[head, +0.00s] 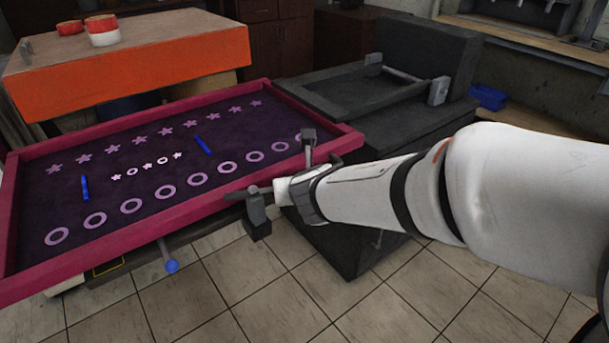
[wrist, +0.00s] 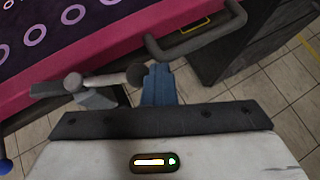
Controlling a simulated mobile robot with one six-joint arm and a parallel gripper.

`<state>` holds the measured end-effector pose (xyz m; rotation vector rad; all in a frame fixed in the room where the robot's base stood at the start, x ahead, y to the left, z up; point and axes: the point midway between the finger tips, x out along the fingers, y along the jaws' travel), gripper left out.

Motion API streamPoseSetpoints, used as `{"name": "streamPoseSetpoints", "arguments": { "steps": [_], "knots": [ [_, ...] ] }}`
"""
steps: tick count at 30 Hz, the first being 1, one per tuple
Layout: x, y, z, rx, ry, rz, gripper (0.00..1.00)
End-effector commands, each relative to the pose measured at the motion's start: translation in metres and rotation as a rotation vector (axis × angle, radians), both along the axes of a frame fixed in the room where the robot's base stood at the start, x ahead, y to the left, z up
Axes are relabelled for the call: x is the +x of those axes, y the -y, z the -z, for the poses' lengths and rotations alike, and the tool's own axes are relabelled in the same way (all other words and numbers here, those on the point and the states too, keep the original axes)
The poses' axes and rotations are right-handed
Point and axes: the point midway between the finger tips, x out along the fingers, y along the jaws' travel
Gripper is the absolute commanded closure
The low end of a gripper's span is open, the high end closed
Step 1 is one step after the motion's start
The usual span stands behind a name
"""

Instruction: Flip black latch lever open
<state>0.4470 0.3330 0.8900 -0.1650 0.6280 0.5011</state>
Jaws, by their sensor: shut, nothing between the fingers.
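The black latch lever (wrist: 137,74) shows in the wrist view as a dark rounded knob on a rod. It is joined to a grey bracket (wrist: 92,98) beside the pink frame. In the head view, the dark latch (head: 256,207) is at the frame's front edge, right of centre. My gripper (wrist: 160,69) is shut and empty, with its blue-grey fingers close to the right of the knob. I cannot tell whether they touch it. In the head view, my white arm reaches in from the right and its end partly hides the latch area.
The pink frame (head: 180,213) holds a dark printed screen with stars and rings. A grey bar handle (wrist: 200,42) is just beyond my fingers in the wrist view. A dark machine (head: 345,235) stands to the right, and a blue knob (head: 171,267) hangs below the frame. Tiled floor is open in front.

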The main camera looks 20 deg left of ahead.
Motion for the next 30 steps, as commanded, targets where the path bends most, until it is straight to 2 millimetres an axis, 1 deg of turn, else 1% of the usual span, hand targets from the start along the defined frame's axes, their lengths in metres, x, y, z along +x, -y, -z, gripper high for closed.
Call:
{"name": "streamPoseSetpoints", "arguments": {
  "steps": [2,6,7,9,15,21,30],
  "knots": [
    [-0.005,0.007,0.005,0.000,-0.002,-0.002,1.00],
    [-0.017,0.029,0.012,0.002,-0.002,0.002,1.00],
    [-0.021,0.033,-0.003,0.003,0.001,0.002,1.00],
    [-0.031,0.043,-0.017,0.003,0.000,0.002,1.00],
    [-0.054,0.069,-0.042,0.002,-0.001,0.003,1.00],
    [-0.066,0.082,-0.052,0.001,-0.001,0.003,1.00],
    [-0.070,0.086,-0.052,-0.001,-0.002,0.003,1.00]
  ]
}}
